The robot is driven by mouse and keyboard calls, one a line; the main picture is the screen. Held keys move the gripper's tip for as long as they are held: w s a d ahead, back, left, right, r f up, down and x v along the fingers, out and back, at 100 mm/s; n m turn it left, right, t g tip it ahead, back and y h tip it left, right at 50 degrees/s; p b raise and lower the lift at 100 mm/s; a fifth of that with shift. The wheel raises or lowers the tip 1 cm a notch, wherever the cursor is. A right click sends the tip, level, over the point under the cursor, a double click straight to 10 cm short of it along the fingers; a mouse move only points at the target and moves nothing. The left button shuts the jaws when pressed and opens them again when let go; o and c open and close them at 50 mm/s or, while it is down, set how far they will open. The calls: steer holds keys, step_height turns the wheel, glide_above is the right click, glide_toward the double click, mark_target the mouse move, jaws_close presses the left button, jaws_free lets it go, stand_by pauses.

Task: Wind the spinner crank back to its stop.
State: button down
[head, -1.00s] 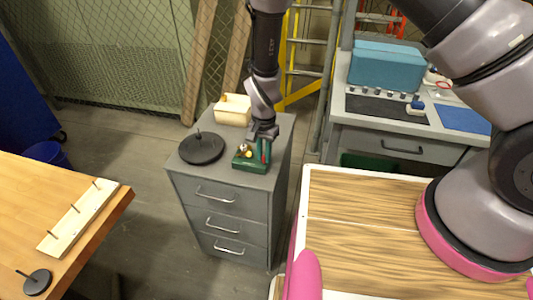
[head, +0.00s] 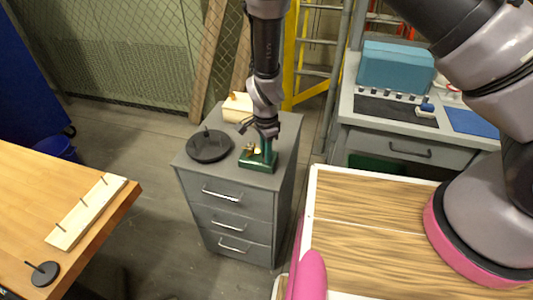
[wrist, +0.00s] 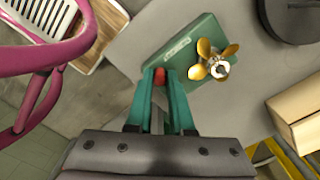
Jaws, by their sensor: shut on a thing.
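The spinner is a green box (head: 258,165) on top of a grey drawer cabinet, with a brass propeller (head: 249,150) on it. In the wrist view the green box (wrist: 185,47) lies ahead of my gripper, with the propeller (wrist: 214,62) just right of the fingertips. My gripper (head: 267,150) reaches down to the right side of the box. In the wrist view its two green fingers (wrist: 160,78) are shut on the red crank knob (wrist: 160,75), which shows between the tips. The crank's arm and its stop are hidden by the fingers.
A black disc with a peg (head: 209,146) stands left of the spinner on the cabinet (head: 235,185). A cream block (head: 238,107) is behind it. A wooden bench (head: 70,215) with a pegged board is at left. A workbench (head: 395,140) with a blue box is at right.

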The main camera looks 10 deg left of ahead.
stand_by(0.3)
steer(key=c, duration=0.8)
jaws_free()
step_height(320, 180, up, 11)
